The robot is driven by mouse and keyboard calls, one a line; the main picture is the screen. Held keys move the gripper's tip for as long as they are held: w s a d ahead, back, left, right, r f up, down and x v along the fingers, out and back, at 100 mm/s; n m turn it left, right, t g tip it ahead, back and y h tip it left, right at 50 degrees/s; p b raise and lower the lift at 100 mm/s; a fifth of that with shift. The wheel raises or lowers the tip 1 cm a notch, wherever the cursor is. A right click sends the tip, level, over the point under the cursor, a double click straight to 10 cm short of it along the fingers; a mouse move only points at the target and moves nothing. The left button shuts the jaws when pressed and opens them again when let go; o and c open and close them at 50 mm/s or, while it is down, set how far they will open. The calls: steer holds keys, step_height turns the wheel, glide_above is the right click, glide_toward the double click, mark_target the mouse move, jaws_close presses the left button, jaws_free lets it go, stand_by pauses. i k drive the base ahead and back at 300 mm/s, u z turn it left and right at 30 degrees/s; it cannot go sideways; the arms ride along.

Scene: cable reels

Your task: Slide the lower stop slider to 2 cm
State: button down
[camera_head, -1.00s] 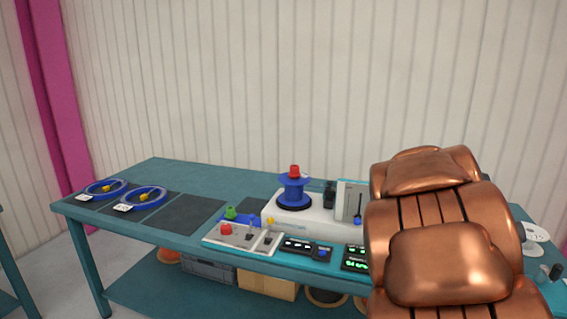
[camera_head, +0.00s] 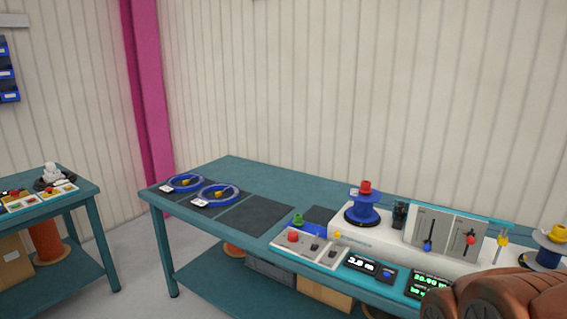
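A grey upright panel (camera_head: 446,230) with a teal frame stands on the white machine at the right of the bench. It has two vertical slots, one with a blue knob (camera_head: 427,246) low in it and one with a red knob (camera_head: 470,240) a little higher. I cannot tell from the markings which is the lower stop slider, and no scale is readable. My gripper is not in view; only copper-coloured parts of my arm show at the bottom right, below the panel.
In front are a control box (camera_head: 311,249) and small displays (camera_head: 370,268). Blue cable coils (camera_head: 216,194) lie left. Another bench (camera_head: 84,200) stands at far left.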

mark_target(427, 247)
steer(key=z, duration=0.75)
